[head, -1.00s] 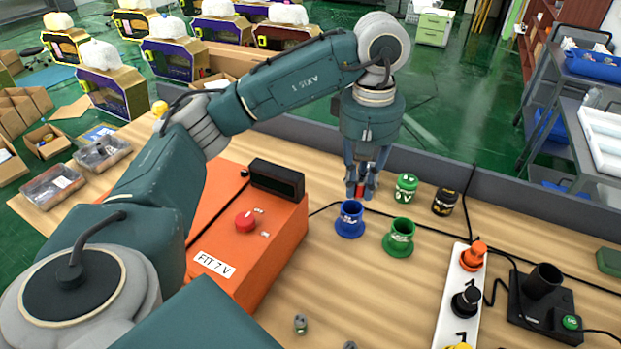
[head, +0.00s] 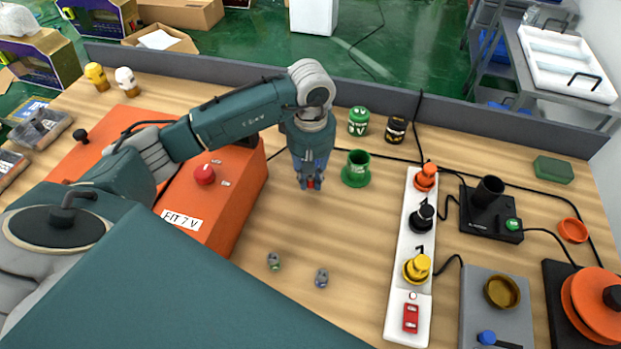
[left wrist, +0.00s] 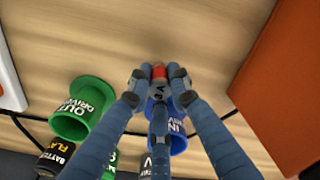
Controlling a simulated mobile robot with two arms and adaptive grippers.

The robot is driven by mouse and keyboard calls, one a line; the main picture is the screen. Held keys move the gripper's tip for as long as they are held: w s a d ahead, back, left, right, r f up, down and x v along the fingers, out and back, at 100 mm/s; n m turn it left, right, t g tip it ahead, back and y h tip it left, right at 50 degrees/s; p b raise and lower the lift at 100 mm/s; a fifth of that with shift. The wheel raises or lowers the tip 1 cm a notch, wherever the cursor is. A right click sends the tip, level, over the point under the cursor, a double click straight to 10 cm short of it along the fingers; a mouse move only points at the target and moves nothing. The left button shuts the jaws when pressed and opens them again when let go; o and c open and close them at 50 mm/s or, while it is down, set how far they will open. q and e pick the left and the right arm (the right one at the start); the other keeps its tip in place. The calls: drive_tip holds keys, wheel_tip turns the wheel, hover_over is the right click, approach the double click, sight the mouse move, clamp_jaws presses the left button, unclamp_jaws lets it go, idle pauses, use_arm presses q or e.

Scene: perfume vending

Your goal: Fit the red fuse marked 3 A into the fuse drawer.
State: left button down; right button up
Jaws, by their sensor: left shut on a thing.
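My left gripper (head: 311,184) is shut on a small red piece (head: 311,183), which fits the red fuse. In the left wrist view the red piece (left wrist: 158,73) shows between the fingertips with a pale metallic end. The gripper points down over bare table, right of the orange box (head: 215,200) and left of a green cup (head: 356,169). A blue cup (left wrist: 176,143) shows behind the fingers in the left wrist view. I cannot make out the fuse drawer. My right gripper is not in view.
A white strip (head: 398,318) with orange, black and yellow plugs and a red switch lies to the right. Two small grey pieces (head: 273,260) (head: 321,278) lie on the table. Table in front of the gripper is mostly clear.

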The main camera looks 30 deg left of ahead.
use_arm(q)
drive_tip(key=shift+f, duration=0.9)
drive_tip(key=c, duration=1.6)
unclamp_jaws()
